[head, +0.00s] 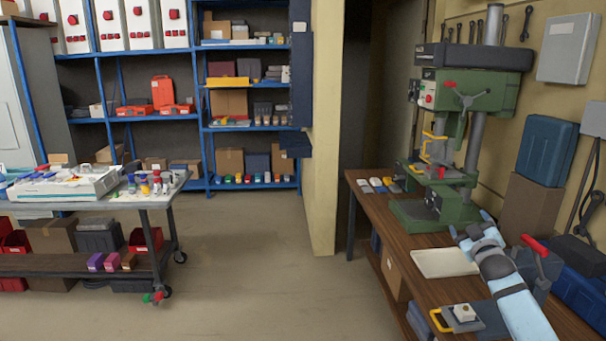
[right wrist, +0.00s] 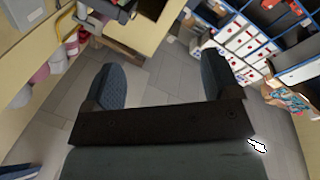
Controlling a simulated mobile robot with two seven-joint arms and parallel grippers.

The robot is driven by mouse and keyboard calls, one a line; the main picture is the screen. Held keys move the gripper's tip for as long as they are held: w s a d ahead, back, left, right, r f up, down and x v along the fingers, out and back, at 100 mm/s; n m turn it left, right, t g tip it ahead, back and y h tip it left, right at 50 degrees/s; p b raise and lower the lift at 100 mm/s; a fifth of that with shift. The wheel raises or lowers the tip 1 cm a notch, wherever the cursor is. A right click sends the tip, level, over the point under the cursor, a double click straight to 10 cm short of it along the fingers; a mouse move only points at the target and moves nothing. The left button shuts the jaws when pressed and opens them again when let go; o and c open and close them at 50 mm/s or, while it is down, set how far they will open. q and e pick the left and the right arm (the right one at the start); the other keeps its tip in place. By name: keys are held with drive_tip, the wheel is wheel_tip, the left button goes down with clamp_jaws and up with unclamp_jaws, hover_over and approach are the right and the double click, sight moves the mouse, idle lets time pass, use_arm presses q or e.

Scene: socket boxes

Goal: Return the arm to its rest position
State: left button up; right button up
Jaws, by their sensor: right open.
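My right arm comes in from the lower right of the head view, light blue with dark bands, reaching over the wooden workbench (head: 393,254). Its right gripper (head: 469,222) is in front of the green drill press (head: 432,205). In the right wrist view the two fingers of the right gripper (right wrist: 162,82) stand wide apart with nothing between them. Bare floor shows beyond them. My left arm and gripper are not in view.
A white socket piece (head: 463,312) sits on a grey plate on the bench. A pale board (head: 443,262) lies beside the arm. A red-handled vise (head: 537,262) is close to the arm's right. The cart (head: 170,197) stands left, with open floor between.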

drive_tip(key=s+a+f+m+g+y, duration=0.15)
drive_tip(key=s+a+f, duration=0.25)
drive_tip(key=s+f, duration=0.4)
drive_tip(key=s+a+f+g+y, duration=0.15)
drive_tip(key=s+a+f, duration=0.35)
drive_tip(key=f, duration=0.5)
drive_tip(key=s+a+f+m+g, duration=0.15)
drive_tip(key=s+a+f, duration=0.25)
drive_tip(key=s+f, duration=0.4)
drive_tip(key=s+a+f+g, duration=0.1)
drive_tip(key=s+a+f, duration=0.1)
drive_tip(key=s, duration=0.7)
drive_tip(key=s+a+f+g+y, duration=0.1)
drive_tip(key=s+a+f, duration=0.2)
drive_tip(key=s, duration=0.7)
drive_tip(key=s+a+f+g+y, duration=0.1)
drive_tip(key=s+a+f+g, duration=0.1)
drive_tip(key=s+a, duration=0.4)
drive_tip(key=s+f, duration=0.1)
drive_tip(key=s, duration=0.2)
drive_tip(key=shift+s+a+f, duration=0.15)
drive_tip(key=shift+a+f, duration=0.05)
